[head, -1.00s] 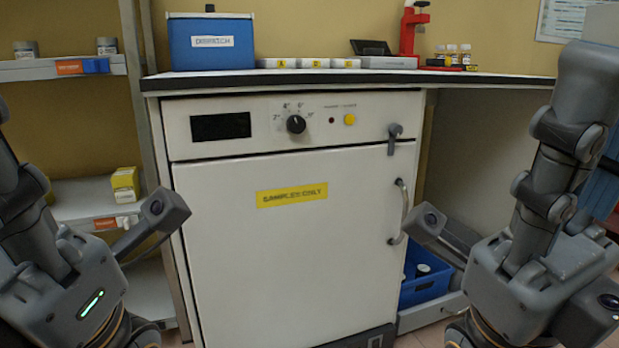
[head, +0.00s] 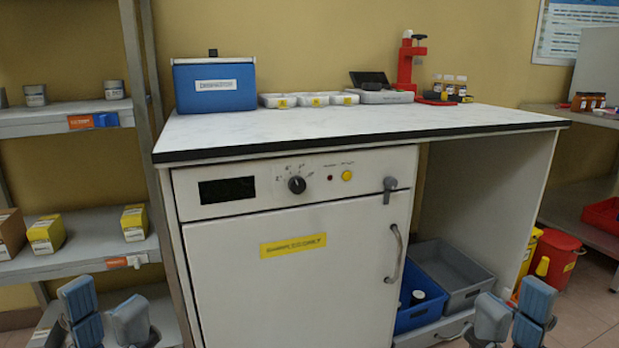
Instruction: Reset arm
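My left gripper (head: 104,318) is at the lower left of the head view, in front of the shelf unit. Its grey-blue fingers stand apart with nothing between them. My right gripper (head: 512,318) is at the lower right, in front of the floor bins. Its fingers also show at the bottom edge, with a gap between them and nothing held. Both grippers are apart from the furniture. The rest of both arms is below the picture.
The white cabinet (head: 300,285) is closed under the worktop (head: 340,128). On top stand a blue box (head: 213,88), white trays (head: 310,99) and a red stand (head: 408,62). Blue (head: 420,312) and grey (head: 458,290) bins sit right of the cabinet. Shelves (head: 75,262) stand at left.

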